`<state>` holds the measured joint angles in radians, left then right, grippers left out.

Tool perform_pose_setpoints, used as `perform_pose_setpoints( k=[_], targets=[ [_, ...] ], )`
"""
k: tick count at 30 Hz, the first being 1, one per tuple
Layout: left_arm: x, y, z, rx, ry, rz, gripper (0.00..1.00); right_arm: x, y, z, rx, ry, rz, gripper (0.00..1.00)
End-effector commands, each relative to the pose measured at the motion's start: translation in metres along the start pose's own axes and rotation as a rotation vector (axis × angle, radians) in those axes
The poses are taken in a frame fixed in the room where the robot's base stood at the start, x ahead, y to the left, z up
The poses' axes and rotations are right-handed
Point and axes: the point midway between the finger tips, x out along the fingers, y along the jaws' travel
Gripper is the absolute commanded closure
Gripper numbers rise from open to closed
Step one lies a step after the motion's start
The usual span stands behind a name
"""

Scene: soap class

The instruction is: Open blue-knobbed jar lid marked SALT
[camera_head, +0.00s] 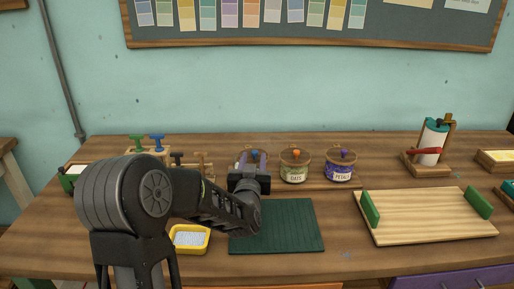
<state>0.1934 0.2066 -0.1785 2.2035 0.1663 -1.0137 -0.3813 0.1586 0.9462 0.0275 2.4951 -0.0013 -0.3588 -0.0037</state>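Three jars stand in a row at the back middle of the table. The left jar (266,157) is mostly hidden behind my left gripper; its blue knob (254,154) shows between the gripper's upper parts, and its label is hidden. My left gripper (249,162) is at this jar, with its fingers pointing toward the back. Whether the fingers touch the knob or are closed on it, I cannot tell. The orange-knobbed jar (295,171) reads OATS. The purple-knobbed jar (340,172) reads PETALS. My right gripper is not in view.
A dark green mat (290,228) lies in front of the jars. A yellow tray (190,250) with pale contents sits left of it. A wooden board with green end pieces (425,220) and a roll stand (430,168) are at right. Green and blue stamps (147,142) stand at left.

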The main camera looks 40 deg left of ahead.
Motion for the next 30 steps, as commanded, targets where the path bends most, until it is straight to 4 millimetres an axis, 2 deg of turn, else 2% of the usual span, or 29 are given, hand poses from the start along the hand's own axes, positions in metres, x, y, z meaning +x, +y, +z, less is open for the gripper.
perform_pose_setpoints(
  k=[8, 18, 21, 30],
  targets=[
    [0.014, 0.0, 0.0, 0.0, 0.0, -0.001, 0.61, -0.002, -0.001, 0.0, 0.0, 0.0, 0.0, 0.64],
    [0.064, 0.0, 0.0, 0.001, -0.001, -0.002, 0.61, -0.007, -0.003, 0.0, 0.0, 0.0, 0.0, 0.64],
    [0.074, 0.0, 0.0, 0.0, 0.0, -0.001, 0.61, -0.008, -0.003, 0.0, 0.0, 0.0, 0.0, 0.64],
    [0.078, 0.0, 0.0, -0.001, 0.0, -0.001, 0.61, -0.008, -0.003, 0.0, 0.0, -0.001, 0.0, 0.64]
  ],
)
